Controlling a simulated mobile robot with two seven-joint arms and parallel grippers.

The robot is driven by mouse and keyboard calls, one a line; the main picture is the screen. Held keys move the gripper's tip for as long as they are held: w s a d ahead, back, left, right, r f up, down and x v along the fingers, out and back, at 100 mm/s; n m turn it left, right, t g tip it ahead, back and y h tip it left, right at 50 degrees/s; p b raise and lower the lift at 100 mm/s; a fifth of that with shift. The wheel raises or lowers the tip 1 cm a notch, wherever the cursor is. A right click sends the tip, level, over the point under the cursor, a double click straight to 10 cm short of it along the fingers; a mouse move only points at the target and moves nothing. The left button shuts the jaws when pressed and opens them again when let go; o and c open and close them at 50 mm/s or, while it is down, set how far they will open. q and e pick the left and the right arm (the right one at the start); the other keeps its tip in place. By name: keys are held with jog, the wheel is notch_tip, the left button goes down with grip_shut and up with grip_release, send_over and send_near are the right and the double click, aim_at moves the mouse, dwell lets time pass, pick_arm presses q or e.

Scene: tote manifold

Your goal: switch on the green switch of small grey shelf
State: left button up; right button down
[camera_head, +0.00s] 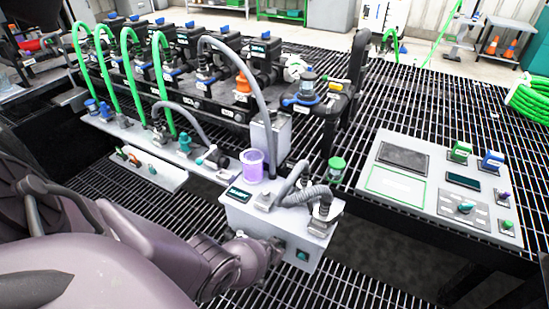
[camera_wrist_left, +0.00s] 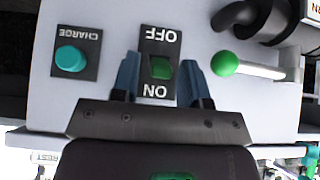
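The small grey shelf (camera_head: 312,236) is a light grey box with hoses on top, in the middle of the head view. In the left wrist view its panel (camera_wrist_left: 112,30) fills most of the picture. The green switch (camera_wrist_left: 160,68) sits there on a black plate marked OFF and ON, which reads upside down. My left gripper (camera_wrist_left: 158,82) is open, with one blue-grey finger on each side of the switch and nothing held. In the head view my left gripper (camera_head: 272,250) is at the box front and hides the switch. My right gripper is not in view.
A teal CHARGE button (camera_wrist_left: 70,59) and a green-knobbed lever (camera_wrist_left: 225,63) flank the switch. A purple cup (camera_head: 252,166) stands behind the box. A control panel (camera_head: 395,200) with more switches lies to the right. Pipes and green hoses fill the back left.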

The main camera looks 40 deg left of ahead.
pick_arm(q)
jog(key=shift+o, duration=0.3)
jog(key=shift+r, duration=0.15)
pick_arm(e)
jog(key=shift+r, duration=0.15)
pick_arm(q)
jog(key=shift+r, duration=0.2)
jog(key=p+v, duration=0.8)
jog(key=v, duration=0.2)
jog(key=shift+s, duration=0.2)
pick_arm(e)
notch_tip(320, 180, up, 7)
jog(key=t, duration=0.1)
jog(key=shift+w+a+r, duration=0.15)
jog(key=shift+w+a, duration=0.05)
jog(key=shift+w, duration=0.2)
pick_arm(q)
jog(key=shift+d, duration=0.1)
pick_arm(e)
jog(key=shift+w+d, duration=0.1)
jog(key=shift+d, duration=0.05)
